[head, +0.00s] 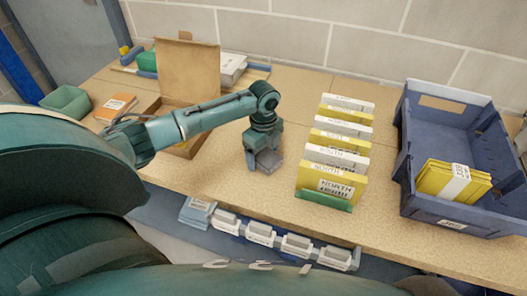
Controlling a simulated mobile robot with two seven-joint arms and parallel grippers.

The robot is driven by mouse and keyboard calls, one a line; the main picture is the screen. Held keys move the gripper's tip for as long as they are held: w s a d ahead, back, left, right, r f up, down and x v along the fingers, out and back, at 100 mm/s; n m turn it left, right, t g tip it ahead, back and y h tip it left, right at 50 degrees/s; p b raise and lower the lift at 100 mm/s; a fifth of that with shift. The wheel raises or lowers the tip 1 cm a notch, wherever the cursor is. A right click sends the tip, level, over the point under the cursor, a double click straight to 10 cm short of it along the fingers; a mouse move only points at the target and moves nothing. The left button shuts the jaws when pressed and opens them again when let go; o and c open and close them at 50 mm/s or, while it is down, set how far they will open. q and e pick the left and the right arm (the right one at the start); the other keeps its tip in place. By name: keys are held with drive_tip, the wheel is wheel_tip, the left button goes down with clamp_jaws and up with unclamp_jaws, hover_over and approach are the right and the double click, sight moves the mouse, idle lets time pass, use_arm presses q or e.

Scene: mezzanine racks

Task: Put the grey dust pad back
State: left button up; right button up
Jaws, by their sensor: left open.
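My left gripper (261,153) reaches down over the middle of the bench, its jaws pointing at the bench top. A small grey block that looks like the grey dust pad (269,162) is right at its fingertips, on or just above the bench. The jaws are open; I cannot tell whether they touch the pad. The fingers hide part of the pad. My right gripper is out of view.
A row of yellow and white labelled packs (333,155) stands right of the gripper. A blue crate (453,221) with yellow packs is farther right. An open cardboard box (189,72), orange pad (116,106) and green bin (66,103) are left. Bare bench lies around the gripper.

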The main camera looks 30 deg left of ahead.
sight(263, 155)
use_arm(q)
wheel_tip(263, 155, up, 12)
drive_tip(key=shift+r, duration=0.2)
idle(0.4)
drive_tip(key=shift+f, duration=0.1)
idle(0.4)
